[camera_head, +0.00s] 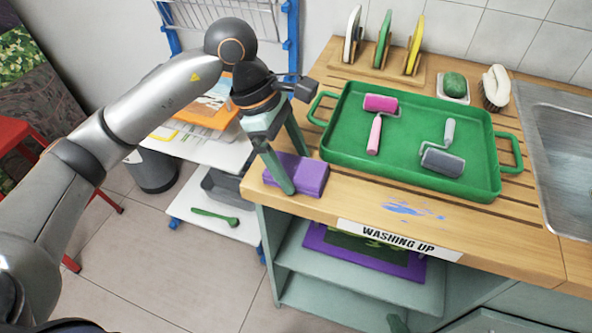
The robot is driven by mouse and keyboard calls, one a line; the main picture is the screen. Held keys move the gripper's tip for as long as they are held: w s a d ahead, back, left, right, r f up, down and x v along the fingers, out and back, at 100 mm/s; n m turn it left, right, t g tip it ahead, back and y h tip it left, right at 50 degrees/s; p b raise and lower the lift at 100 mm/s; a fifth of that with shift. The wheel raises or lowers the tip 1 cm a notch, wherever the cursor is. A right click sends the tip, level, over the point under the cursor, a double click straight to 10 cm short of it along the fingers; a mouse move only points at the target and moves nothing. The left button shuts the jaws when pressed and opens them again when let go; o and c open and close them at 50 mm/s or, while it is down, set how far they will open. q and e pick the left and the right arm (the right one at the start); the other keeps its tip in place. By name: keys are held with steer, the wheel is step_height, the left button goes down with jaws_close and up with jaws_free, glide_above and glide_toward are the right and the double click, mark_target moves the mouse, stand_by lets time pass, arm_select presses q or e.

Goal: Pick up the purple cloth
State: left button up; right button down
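The purple cloth (312,176) is a folded, block-like bundle lying at the left front corner of the wooden counter. My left gripper (297,174) points down over it with its two fingers apart. The near finger passes in front of the cloth, and the far finger comes down at its back edge. I cannot tell whether either finger touches it. The near finger hides part of the cloth. At the bottom edge, a small grey-green tip may be part of my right gripper (397,324); its state does not show.
A green tray (408,176) with a pink roller (375,136) and a grey roller (443,160) stands close right of the cloth. Boards in a rack (375,70), a green sponge (455,86), a brush (496,88) and the sink (560,160) lie beyond. A white shelf trolley (205,150) stands left.

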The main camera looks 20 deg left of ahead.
mark_target(304, 170)
arm_select(q)
steer(key=c, duration=0.9)
steer(key=shift+r, duration=0.15)
steer(key=shift+c, duration=0.2)
steer(key=shift+r, duration=0.2)
step_height(304, 170, up, 3)
steer(key=shift+f, duration=0.2)
steer(key=s+d+r, duration=0.6)
steer(key=s+r, duration=0.3)
steer(key=s, duration=0.3)
steer(key=shift+s+d+r+p, duration=0.15)
steer(key=shift+d+r+p, duration=0.2)
